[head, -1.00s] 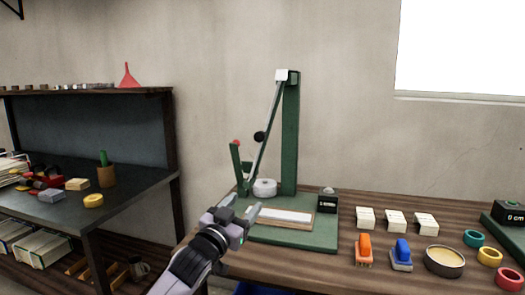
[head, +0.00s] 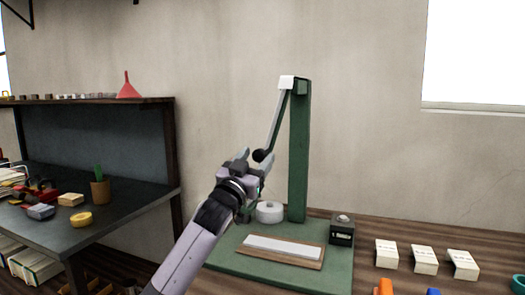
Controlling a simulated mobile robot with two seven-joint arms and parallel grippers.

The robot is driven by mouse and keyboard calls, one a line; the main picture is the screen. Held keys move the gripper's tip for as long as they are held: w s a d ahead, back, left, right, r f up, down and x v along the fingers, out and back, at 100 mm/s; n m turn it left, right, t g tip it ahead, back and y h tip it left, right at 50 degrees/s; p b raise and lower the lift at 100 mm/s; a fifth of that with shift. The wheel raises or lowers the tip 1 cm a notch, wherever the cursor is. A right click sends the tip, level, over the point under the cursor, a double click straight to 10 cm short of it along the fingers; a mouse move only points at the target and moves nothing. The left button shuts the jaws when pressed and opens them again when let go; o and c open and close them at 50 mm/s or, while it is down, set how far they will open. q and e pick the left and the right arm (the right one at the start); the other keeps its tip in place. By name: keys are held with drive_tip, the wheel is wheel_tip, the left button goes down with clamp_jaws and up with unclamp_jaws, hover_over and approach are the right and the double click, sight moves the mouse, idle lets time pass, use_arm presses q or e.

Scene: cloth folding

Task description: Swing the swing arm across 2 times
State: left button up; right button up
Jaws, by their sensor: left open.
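The swing arm (head: 275,122) is a thin grey bar that hangs from the white cap at the top of a green post (head: 299,160). It tilts down to the left and carries a black ball (head: 259,155). My left gripper (head: 255,161) is open, with its fingers up around the level of the ball. I cannot tell whether they touch the bar. The gripper hides the lower end of the swing arm and the short green upright beside it. My right gripper is out of view.
The green base (head: 325,275) bears a white round weight (head: 270,212), a white strip (head: 284,247) on a wooden plate and a small dark box (head: 342,229). Pale blocks (head: 424,260) lie to the right. A dark shelf desk (head: 130,222) stands at the left.

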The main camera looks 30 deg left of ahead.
use_arm(q)
drive_tip(key=shift+x, duration=1.9)
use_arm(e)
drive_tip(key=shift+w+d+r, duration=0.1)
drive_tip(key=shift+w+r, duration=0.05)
use_arm(q)
drive_tip(key=shift+c, duration=0.2)
clamp_jaws()
